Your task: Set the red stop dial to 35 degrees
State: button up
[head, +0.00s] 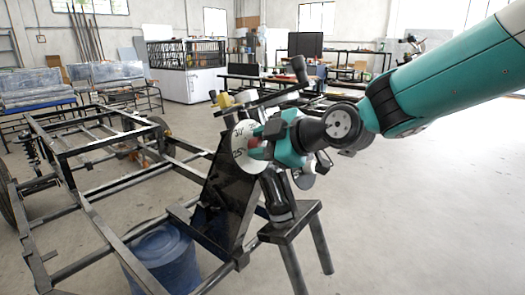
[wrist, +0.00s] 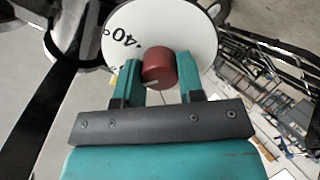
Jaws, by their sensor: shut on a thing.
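The red stop dial (wrist: 158,68) is a round red knob in front of a white scale disc (wrist: 194,38) in the wrist view. A "40" mark shows on the disc to the upper left of the knob. A small light pointer mark shows low on the knob's face. My gripper (wrist: 159,76) has one teal finger on each side of the knob and is shut on it. In the head view the white disc (head: 240,146) is on a black upright plate, and my gripper (head: 268,143) reaches it from the right, hiding most of the knob.
The black plate (head: 222,200) stands on a dark metal frame (head: 90,203) that spreads to the left. A blue bin (head: 165,262) sits beneath the frame. A small stand (head: 292,228) with legs is just below my gripper. The floor at right is open.

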dwell(0.4)
jog(key=o, duration=0.9)
jog(key=p+v, duration=0.1)
jog(key=v, duration=1.6)
jog(key=shift+s+d+r+p, duration=0.1)
jog(key=shift+s+d+p, duration=0.05)
jog(key=shift+p, duration=0.25)
jog(key=s+d+f+m+g+h, duration=0.1)
jog(key=s+f+m+g+h, duration=0.35)
jog(key=s, duration=0.45)
jog(key=s+d+f+m+g+h, duration=0.1)
jog(key=s+f+m+g+h, duration=0.1)
jog(key=s+f+m+g, duration=0.4)
jog(key=s+r+m+p, duration=0.1)
jog(key=r+p, duration=0.9)
jog(key=s+r+t+p, duration=0.1)
jog(key=r+p, duration=0.9)
jog(key=s+r+m+t+p, duration=0.1)
jog(key=r+p, duration=0.9)
jog(key=p, duration=0.1)
jog(key=shift+s+d+r+m, duration=0.15)
jog(key=shift+s+d+m, duration=0.05)
jog(key=shift+d+m, duration=0.15)
